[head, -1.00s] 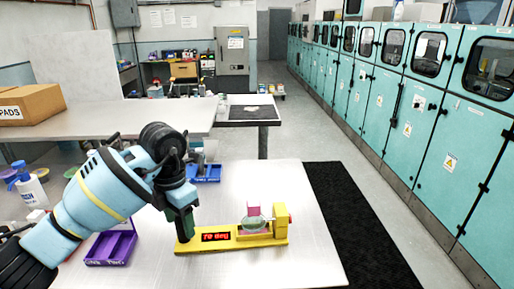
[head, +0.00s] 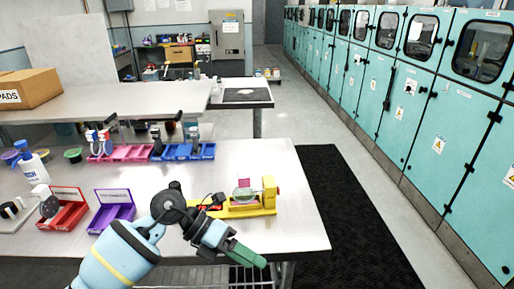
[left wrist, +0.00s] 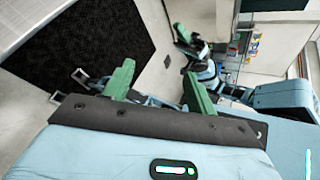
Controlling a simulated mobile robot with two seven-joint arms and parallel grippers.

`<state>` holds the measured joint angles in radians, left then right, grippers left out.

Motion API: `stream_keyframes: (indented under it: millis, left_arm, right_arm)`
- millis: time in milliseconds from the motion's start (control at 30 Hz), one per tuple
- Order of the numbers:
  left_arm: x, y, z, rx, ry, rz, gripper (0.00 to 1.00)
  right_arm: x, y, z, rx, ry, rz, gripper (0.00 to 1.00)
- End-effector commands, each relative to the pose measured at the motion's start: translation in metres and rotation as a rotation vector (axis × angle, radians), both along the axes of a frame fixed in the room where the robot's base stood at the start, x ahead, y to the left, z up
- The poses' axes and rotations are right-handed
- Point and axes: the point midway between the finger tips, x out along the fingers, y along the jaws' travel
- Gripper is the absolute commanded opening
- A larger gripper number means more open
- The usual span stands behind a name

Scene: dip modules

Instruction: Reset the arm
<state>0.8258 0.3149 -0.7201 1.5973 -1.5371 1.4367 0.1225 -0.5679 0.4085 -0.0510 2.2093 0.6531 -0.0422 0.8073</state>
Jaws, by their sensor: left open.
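My left arm comes in from the bottom left in the head view. Its green-fingered left gripper (head: 246,254) is just beyond the table's front edge, in front of the yellow device. In the left wrist view the two green fingers of my left gripper (left wrist: 158,75) stand apart with nothing between them. Another green-fingered gripper (left wrist: 184,34), seemingly my right one, shows at the top of the left wrist view. Its jaws are too small to judge. The head view does not show it.
The yellow device (head: 238,211) with a round glass dish (head: 243,194) stands on the metal table (head: 275,165). Purple (head: 113,211), red (head: 67,214), pink (head: 130,153) and blue (head: 184,151) trays sit to its left and behind. A black floor mat (head: 350,220) lies right.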

Motion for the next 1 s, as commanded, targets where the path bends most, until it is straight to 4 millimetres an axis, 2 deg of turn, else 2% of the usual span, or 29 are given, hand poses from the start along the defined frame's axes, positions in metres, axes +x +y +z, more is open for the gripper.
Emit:
stream_keyframes:
  millis: [33,100,200,333,467,567,667,767,867,1000]
  left_arm:
    - [-0.012,-0.012,0.000,-0.119,0.072,0.037,0.57]
    - [-0.021,-0.023,0.007,-0.279,0.163,0.106,0.57]
    - [-0.026,-0.028,0.016,-0.489,0.305,0.229,0.57]
    - [-0.021,-0.018,0.021,-0.729,0.502,0.431,0.57]
    - [-0.010,0.009,0.010,-0.922,0.712,0.676,0.57]
    - [-0.003,0.038,-0.014,-1.038,0.879,0.891,0.57]
    - [-0.003,0.072,-0.049,-1.120,1.050,1.119,0.57]
    - [-0.014,0.107,-0.095,-1.166,1.223,1.363,0.57]
    - [-0.039,0.140,-0.146,-1.174,1.397,1.610,0.57]
    - [-0.090,0.176,-0.209,-1.126,1.613,1.923,0.57]
  right_arm:
    - [-0.003,0.002,-0.010,-0.050,0.011,0.002,0.00]
    - [-0.006,0.004,-0.022,-0.126,0.023,0.012,0.00]
    - [-0.012,0.007,-0.039,-0.230,0.043,0.028,0.00]
    - [-0.020,0.011,-0.062,-0.367,0.069,0.055,0.00]
    - [-0.029,0.016,-0.083,-0.501,0.094,0.090,0.00]
    - [-0.036,0.020,-0.100,-0.603,0.116,0.123,0.00]
    - [-0.044,0.024,-0.115,-0.702,0.135,0.159,0.00]
    - [-0.053,0.028,-0.131,-0.799,0.156,0.200,0.00]
    - [-0.062,0.032,-0.146,-0.894,0.177,0.246,0.00]
    - [-0.074,0.038,-0.164,-1.010,0.200,0.307,0.00]
